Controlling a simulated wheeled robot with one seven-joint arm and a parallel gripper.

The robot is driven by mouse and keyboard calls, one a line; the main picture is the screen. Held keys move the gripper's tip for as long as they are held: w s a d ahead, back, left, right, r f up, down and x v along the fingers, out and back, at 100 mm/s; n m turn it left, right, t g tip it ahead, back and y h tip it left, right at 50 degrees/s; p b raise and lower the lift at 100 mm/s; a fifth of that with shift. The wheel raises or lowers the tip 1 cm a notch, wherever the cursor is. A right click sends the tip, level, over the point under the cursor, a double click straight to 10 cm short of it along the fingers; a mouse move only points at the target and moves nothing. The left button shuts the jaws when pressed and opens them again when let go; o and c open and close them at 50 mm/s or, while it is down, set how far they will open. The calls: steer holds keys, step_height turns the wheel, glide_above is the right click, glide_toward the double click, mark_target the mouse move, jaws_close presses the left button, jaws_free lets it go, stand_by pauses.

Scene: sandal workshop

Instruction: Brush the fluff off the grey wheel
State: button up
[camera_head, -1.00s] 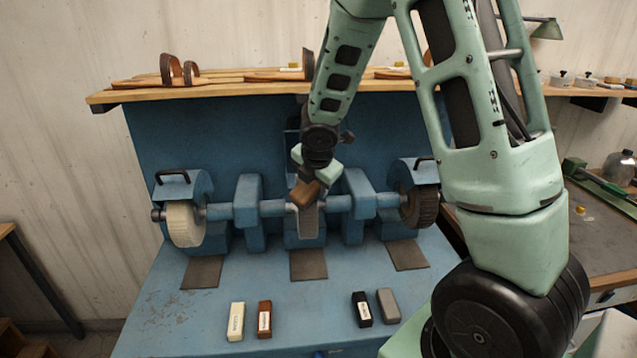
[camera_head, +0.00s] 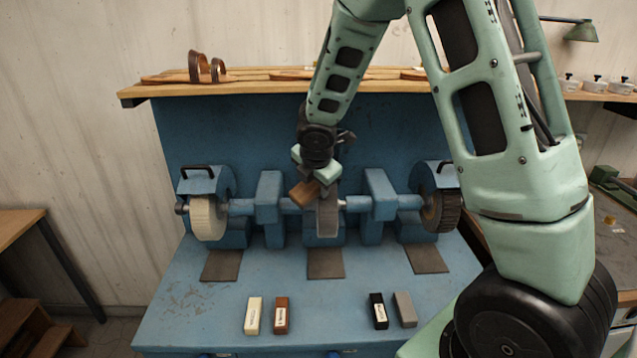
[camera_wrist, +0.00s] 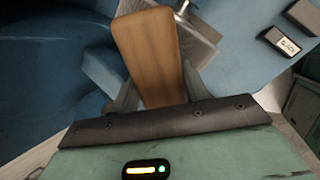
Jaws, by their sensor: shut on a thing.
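The grey wheel (camera_head: 328,218) is the middle of three wheels on the blue bench machine. My gripper (camera_head: 316,178) is shut on a brown wooden block-shaped tool (camera_head: 303,194), which looks like a brush. The tool is tilted just at the upper left of the grey wheel; I cannot tell whether they touch. In the wrist view the wooden tool (camera_wrist: 148,50) sticks out from the jaws, with the grey wheel (camera_wrist: 198,42) close behind at its right. Bristles and any fluff cannot be made out.
A pale wheel (camera_head: 208,218) is at the left and a dark bristly wheel (camera_head: 441,210) at the right. Cream (camera_head: 253,315), brown (camera_head: 281,315), black (camera_head: 378,311) and grey (camera_head: 404,309) bars lie on the bench front. A wooden shelf (camera_head: 260,88) runs above.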

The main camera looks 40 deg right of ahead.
steer(key=shift+p+v, duration=1.75)
steer(key=shift+v, duration=1.25)
steer(key=shift+r, duration=0.1)
steer(key=p+v, duration=0.2)
steer(key=v, duration=0.1)
